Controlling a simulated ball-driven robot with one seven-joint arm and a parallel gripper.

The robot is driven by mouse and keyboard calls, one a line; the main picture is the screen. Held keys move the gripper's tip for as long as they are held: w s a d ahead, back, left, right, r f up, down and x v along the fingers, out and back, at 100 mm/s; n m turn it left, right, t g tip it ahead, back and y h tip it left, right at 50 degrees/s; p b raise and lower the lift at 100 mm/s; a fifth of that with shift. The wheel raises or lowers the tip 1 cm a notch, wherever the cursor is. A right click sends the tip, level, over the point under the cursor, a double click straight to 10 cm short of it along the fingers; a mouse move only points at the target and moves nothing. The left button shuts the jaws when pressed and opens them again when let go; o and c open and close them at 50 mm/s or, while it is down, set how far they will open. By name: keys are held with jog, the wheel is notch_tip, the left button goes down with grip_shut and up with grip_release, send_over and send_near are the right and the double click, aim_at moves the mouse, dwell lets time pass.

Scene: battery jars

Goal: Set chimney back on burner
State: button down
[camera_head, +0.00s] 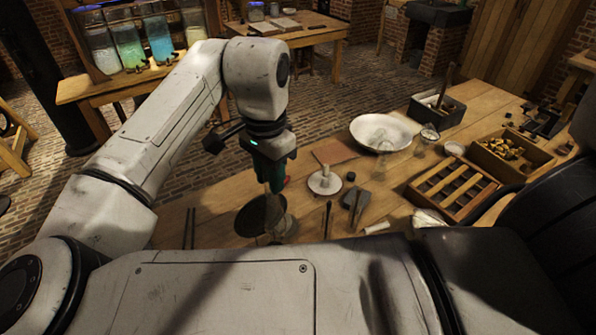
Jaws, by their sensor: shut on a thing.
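My gripper (275,188), dark with green and red parts, points down over the near part of the wooden bench. It is shut on a clear, hard-to-see glass piece, which appears to be the chimney (273,208). The lower end of the glass overlaps a dark round disc (250,218) and a greyish glassy shape (287,225) below; I cannot tell whether they touch. The burner is not clearly identifiable there. A white round base with a short upright stem (325,181) stands on the bench to the right of my gripper, apart from it.
A white basin (381,131), a reddish-brown sheet (335,151) and a slotted wooden tray (451,187) lie to the right. A small dark block (355,199) and thin rods (328,216) stand near the front. Glass jars (130,45) glow on a back table.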

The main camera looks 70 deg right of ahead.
aim_at(269, 202)
jog(key=shift+w+f, duration=0.15)
jog(key=shift+w, duration=0.25)
jog(key=shift+f+b, duration=1.7)
jog(key=shift+b, duration=0.15)
jog(key=shift+f, duration=1.1)
dwell(0.6)
jog(key=shift+f+b, duration=0.6)
jog(key=shift+f, duration=0.45)
dwell(0.5)
jog(key=c, duration=0.8)
grip_release()
jog(key=shift+r, duration=0.1)
notch_tip(269, 202, up, 11)
jog(key=shift+f+b, duration=0.15)
jog(key=shift+b, duration=0.4)
